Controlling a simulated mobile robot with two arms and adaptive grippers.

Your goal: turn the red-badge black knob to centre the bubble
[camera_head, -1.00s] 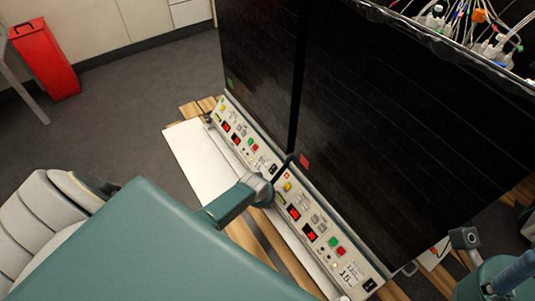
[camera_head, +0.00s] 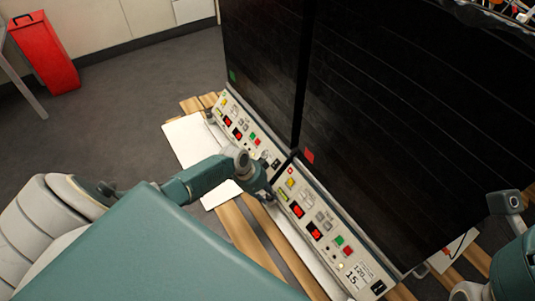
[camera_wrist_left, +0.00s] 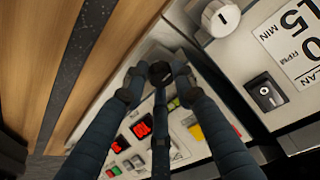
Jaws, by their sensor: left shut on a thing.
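In the left wrist view, my left gripper (camera_wrist_left: 160,75) is shut on a small black knob (camera_wrist_left: 160,70) at the end of the control panel. In the head view my left gripper (camera_head: 265,194) reaches the left end of the right panel (camera_head: 335,235) and hides the knob. A small red badge (camera_head: 290,170) marks that panel, and a larger red square (camera_head: 309,155) is on the black cabinet above. A small yellow-green strip (camera_head: 283,196), possibly the bubble level, lies near the gripper; it also shows in the wrist view (camera_wrist_left: 173,104). The bubble itself cannot be made out.
The left panel (camera_head: 235,125) adjoins, with a white knob (camera_wrist_left: 220,17) and black switch (camera_wrist_left: 266,96) close to my fingers. Black cabinets (camera_head: 400,120) rise behind. A red bin (camera_head: 45,52) stands far left.

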